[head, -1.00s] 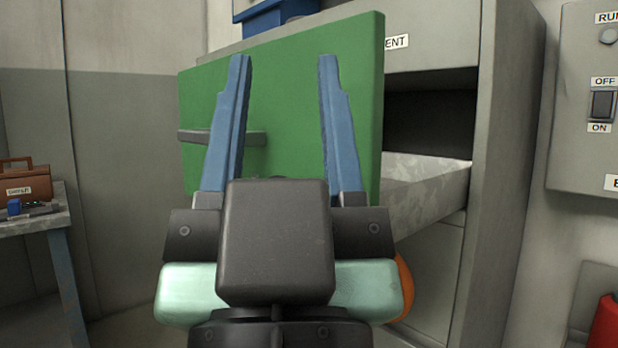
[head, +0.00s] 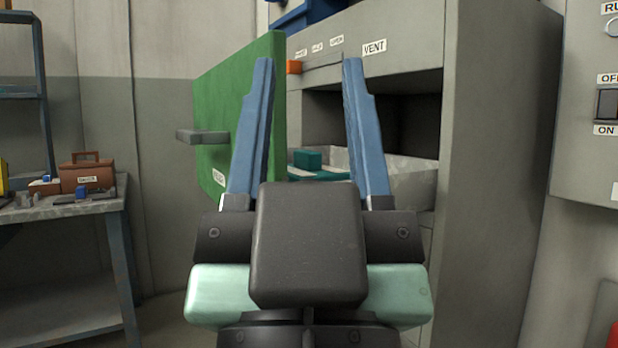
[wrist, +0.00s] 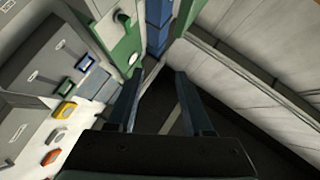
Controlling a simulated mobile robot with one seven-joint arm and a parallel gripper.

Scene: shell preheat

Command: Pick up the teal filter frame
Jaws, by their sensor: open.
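A teal piece, a small block (head: 308,158) with a flat teal part beside it, lies inside the open cabinet (head: 500,130), at the pale tray or drawer (head: 410,185). My gripper partly hides it, so its full shape is unclear. My gripper (head: 308,65) is open and empty, its blue fingers pointing up in the head view. It appears in front of the opening, and the teal piece shows between the fingers. In the wrist view my gripper (wrist: 155,80) is also empty, and I cannot identify the teal piece there.
The green door (head: 235,115) stands open just left of the fingers, its grey handle (head: 200,137) sticking out left. A workbench (head: 70,205) with a brown toolbox (head: 87,175) stands at the left. A grey switch box (head: 590,120) is on the right wall.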

